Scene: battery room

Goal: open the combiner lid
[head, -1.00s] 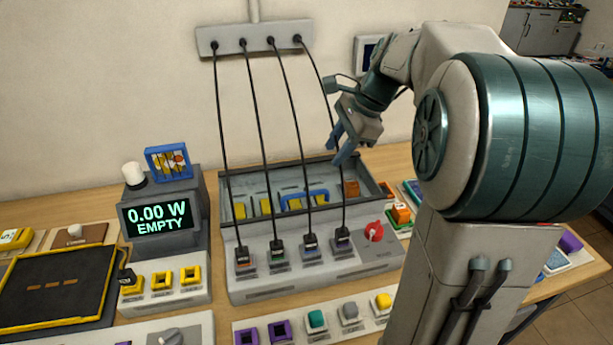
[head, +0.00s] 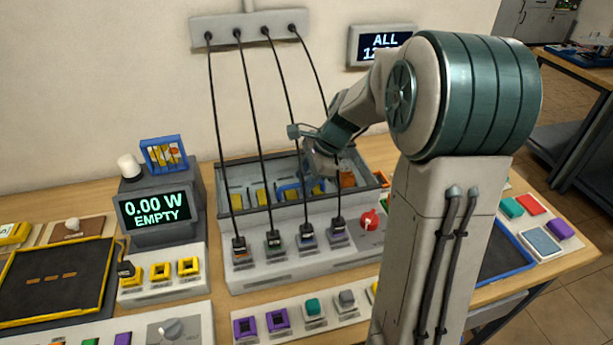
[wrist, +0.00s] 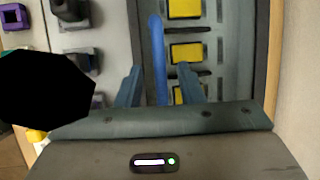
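The combiner (head: 262,221) is a grey box on the bench. Yellow blocks and an orange block show within its dark upper frame; I cannot make out the lid's clear surface. A blue bar handle (head: 288,188) lies across this upper part, and it also shows in the wrist view (wrist: 158,50). My gripper (head: 312,182) is low over the combiner at the right end of the blue handle. In the wrist view my gripper (wrist: 158,88) is open, its two fingers on either side of the handle's line. Whether they touch it cannot be told.
Several black cables hang from the wall strip (head: 250,26) to plugs on the combiner's front, close to my gripper. A red knob (head: 369,219) sits at the front right. A meter (head: 155,210) reading 0.00 W EMPTY stands left. A wall display (head: 382,46) is behind my arm.

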